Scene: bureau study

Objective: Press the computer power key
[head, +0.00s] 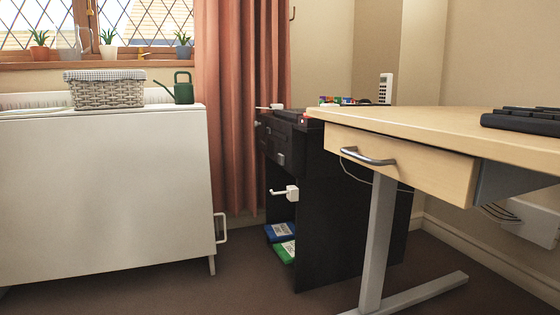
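No computer case or power key can be made out in the head view. A black keyboard (525,120) lies on the wooden desk (430,123) at the right and is cut off by the picture's edge. The rest of the desk top to the right is out of view. Neither of my grippers is in view.
A closed drawer (400,165) with a grey handle and a metal leg (378,240) are under the desk. A black cabinet (340,215) stands behind it. A white cabinet (105,195) with a wicker basket (104,92) and green watering can (181,90) is left. Floor (240,285) between is clear.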

